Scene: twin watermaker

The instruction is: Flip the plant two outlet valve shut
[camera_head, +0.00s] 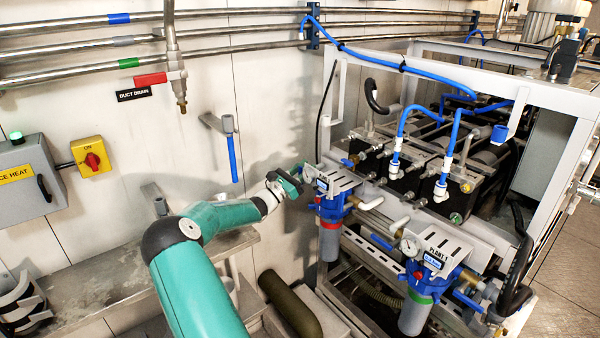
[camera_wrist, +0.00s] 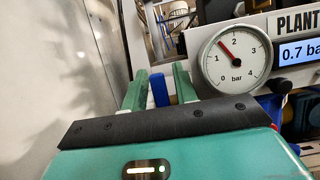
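In the head view my gripper (camera_head: 297,174) is at the left side of the left filter unit (camera_head: 330,205), which has a blue head and a red ring. In the wrist view my gripper's two green fingers (camera_wrist: 158,88) stand apart, with a blue valve handle (camera_wrist: 158,90) between them. Narrow gaps seem to show beside the handle, so the fingers look open around it. The valve's body is hidden behind my gripper. A round gauge (camera_wrist: 236,58) and a display (camera_wrist: 299,52) reading about 0.7 bar, under a cut-off "PLANT" label, are to the right.
A second filter unit (camera_head: 425,290), marked "PLANT 1" with a green ring, stands at the right. The metal frame (camera_head: 545,95) and blue hoses (camera_head: 425,75) are behind. A wall pipe with a blue lever (camera_head: 232,158) is left of my gripper. A bench (camera_head: 100,290) lies below my arm.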

